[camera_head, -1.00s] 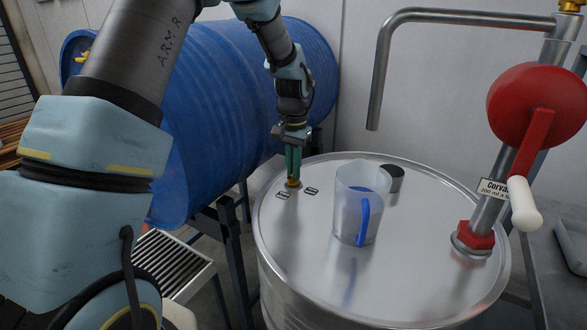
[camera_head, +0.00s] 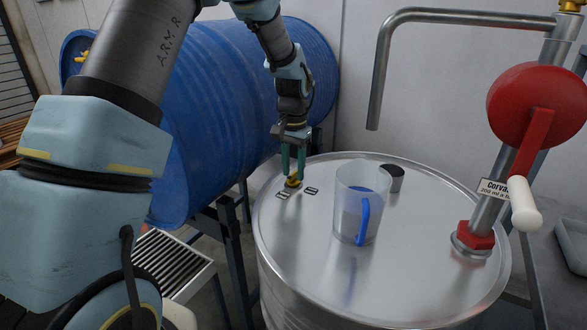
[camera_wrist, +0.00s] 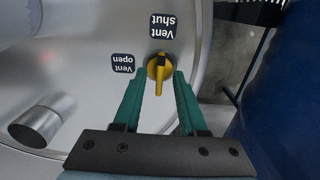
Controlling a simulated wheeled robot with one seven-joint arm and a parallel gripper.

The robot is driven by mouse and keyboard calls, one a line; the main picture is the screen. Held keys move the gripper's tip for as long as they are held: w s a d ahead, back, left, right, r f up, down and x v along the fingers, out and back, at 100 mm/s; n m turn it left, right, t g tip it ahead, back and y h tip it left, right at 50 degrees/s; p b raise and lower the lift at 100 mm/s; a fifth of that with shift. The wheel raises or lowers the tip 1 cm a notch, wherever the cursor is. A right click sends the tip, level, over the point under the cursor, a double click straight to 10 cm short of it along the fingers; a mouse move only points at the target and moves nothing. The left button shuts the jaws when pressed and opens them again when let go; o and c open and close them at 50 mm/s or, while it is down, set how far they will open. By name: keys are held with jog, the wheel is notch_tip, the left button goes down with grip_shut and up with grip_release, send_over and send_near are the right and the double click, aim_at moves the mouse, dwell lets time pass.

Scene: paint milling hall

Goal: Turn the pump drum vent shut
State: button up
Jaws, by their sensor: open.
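The yellow vent knob (camera_head: 292,182) sits on the pump drum's lid (camera_head: 300,240), near its left edge. In the wrist view the knob (camera_wrist: 159,67) has a narrow grip bar running up and down the picture, its upper end towards the "Vent shut" label (camera_wrist: 162,26). The "Vent open" label (camera_wrist: 123,63) lies left of the knob. My gripper (camera_head: 293,172) points down over the knob. In the wrist view my gripper (camera_wrist: 159,78) is open, its green fingertips on either side of the knob with gaps visible; contact cannot be told.
A clear jug with a blue handle (camera_head: 364,215) stands on the lid right of my gripper, a dark-topped metal cap (camera_head: 393,178) behind it. The red pump (camera_head: 535,105) rises at the right. A blue drum (camera_head: 215,110) lies close behind my gripper. The lid's front is clear.

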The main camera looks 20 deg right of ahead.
aim_at(293, 173)
jog(key=shift+r, duration=0.1)
notch_tip(293, 173, up, 11)
jog(key=b, duration=0.2)
jog(key=shift+f, duration=0.2)
dwell(0.3)
